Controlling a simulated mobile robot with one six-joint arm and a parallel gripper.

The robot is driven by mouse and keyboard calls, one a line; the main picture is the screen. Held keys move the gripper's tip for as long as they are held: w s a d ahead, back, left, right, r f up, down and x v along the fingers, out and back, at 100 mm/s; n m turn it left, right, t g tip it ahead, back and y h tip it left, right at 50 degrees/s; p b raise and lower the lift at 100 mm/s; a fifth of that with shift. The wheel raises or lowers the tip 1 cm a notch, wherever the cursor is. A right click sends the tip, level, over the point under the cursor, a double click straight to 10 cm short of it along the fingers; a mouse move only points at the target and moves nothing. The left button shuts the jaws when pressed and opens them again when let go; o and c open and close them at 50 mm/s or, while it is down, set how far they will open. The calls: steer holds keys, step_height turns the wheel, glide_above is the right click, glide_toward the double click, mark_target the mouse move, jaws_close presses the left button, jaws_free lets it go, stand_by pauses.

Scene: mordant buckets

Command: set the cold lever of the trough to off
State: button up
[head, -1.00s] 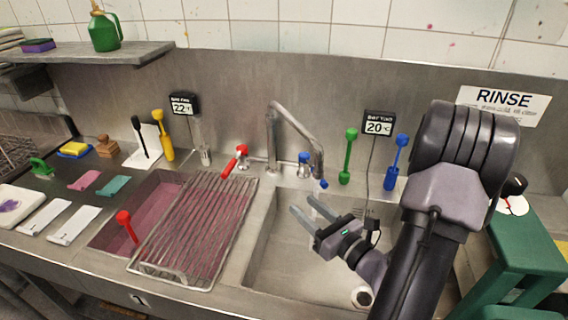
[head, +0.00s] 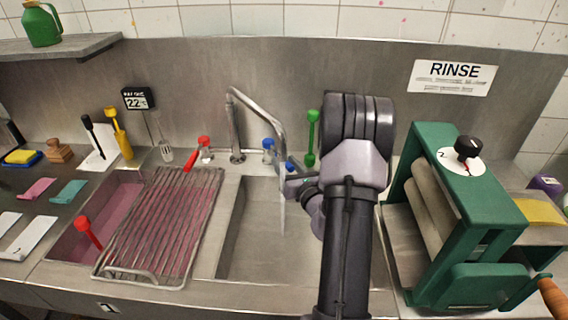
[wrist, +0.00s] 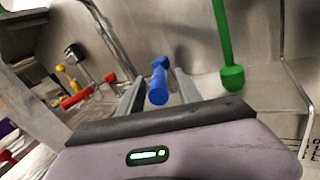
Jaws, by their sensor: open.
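The blue cold lever (head: 289,163) sticks out from its blue-capped tap (head: 268,144) at the back of the trough basin (head: 255,250), right of the spout (head: 258,105). In the wrist view the blue lever (wrist: 158,84) points towards the camera, between my two open fingers. My gripper (wrist: 157,90) is open, with a gap showing on both sides of the lever. In the head view my gripper (head: 293,184) is close below the lever, partly hidden by my arm. A thin pale stream (head: 282,205) hangs below the spout.
The red lever (head: 190,160) is left of the spout. A green-handled tool (head: 312,138) stands close right of the blue lever. A wire rack (head: 160,225) lies over the pink bath. A green roller machine (head: 445,190) stands right of my arm.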

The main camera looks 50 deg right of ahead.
steer(key=shift+w+d, duration=0.2)
steer(key=shift+w, duration=0.35)
steer(key=shift+c, duration=0.4)
jaws_close()
stand_by(0.6)
